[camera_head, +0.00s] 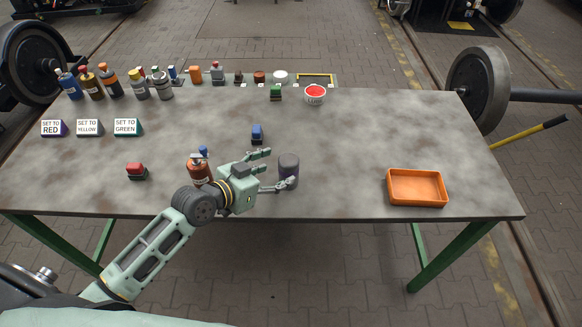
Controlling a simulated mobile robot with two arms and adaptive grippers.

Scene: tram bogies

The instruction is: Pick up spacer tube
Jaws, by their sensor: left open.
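A dark grey-purple cylinder (289,167), which looks like the spacer tube, stands upright near the front middle of the table. My left gripper (279,168) is open just left of it, fingers pointing right. One finger lies on the far side and the other reaches the near side at the cylinder's base. I cannot tell whether either finger touches it. My right gripper is not in view.
A red-brown bottle (199,170) with a blue top stands close behind my left wrist. A blue stamp-like block (257,134) is beyond the gripper. An orange tray (417,201) sits at the right on the table (350,150). Several bottles line the back left.

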